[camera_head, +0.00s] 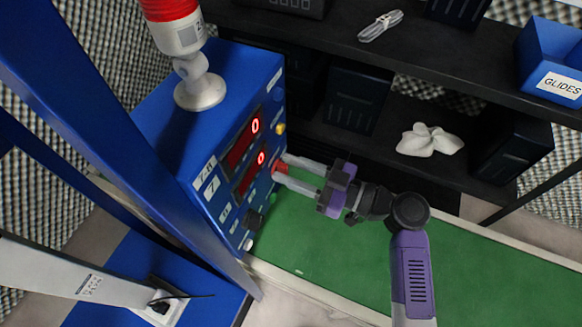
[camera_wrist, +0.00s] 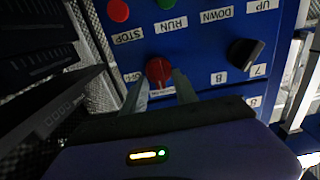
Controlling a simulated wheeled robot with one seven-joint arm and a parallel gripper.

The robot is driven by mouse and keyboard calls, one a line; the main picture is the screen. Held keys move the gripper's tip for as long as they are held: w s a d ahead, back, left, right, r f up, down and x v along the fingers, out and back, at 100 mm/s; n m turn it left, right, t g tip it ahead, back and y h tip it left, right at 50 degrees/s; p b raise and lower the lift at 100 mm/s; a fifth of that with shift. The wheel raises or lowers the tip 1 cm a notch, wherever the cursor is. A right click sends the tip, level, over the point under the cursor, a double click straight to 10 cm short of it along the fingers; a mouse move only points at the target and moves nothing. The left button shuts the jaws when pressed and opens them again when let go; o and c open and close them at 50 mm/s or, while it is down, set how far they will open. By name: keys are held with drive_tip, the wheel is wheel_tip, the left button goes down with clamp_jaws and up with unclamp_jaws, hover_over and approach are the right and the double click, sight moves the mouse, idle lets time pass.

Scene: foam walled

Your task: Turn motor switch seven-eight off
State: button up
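The blue control panel (camera_head: 232,160) stands at the left in the head view, with two red displays reading 0. A red rotary knob (camera_wrist: 158,71) is on its face, with an OFF label at its left in the wrist view; the label beneath it is partly hidden. The knob also shows in the head view (camera_head: 280,167). My gripper (camera_head: 281,168) reaches the panel from the right, with its two fingers apart on either side of the red knob. In the wrist view my gripper (camera_wrist: 158,84) is open around the knob; firm contact cannot be told.
A black selector knob (camera_wrist: 245,53) sits beside labels 8 and 7. A red STOP button (camera_wrist: 118,11) and a green RUN button (camera_wrist: 166,3) are close by. A dark shelf (camera_head: 440,65) stands behind. The green bench top (camera_head: 350,250) is clear at right.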

clamp_jaws()
drive_tip(key=shift+m, duration=0.3)
drive_tip(key=m, duration=0.8)
drive_tip(key=w+m, duration=0.1)
drive_tip(key=m, duration=0.3)
drive_tip(key=shift+d+f+m+p, duration=0.2)
drive_tip(key=shift+f+m+p, duration=0.05)
drive_tip(key=shift+m+p, duration=0.05)
drive_tip(key=m, duration=0.1)
drive_tip(key=m+p, duration=0.1)
drive_tip(key=m, duration=0.1)
drive_tip(key=m+p, duration=0.1)
drive_tip(key=shift+f+m, duration=0.25)
drive_tip(key=shift+m, duration=0.05)
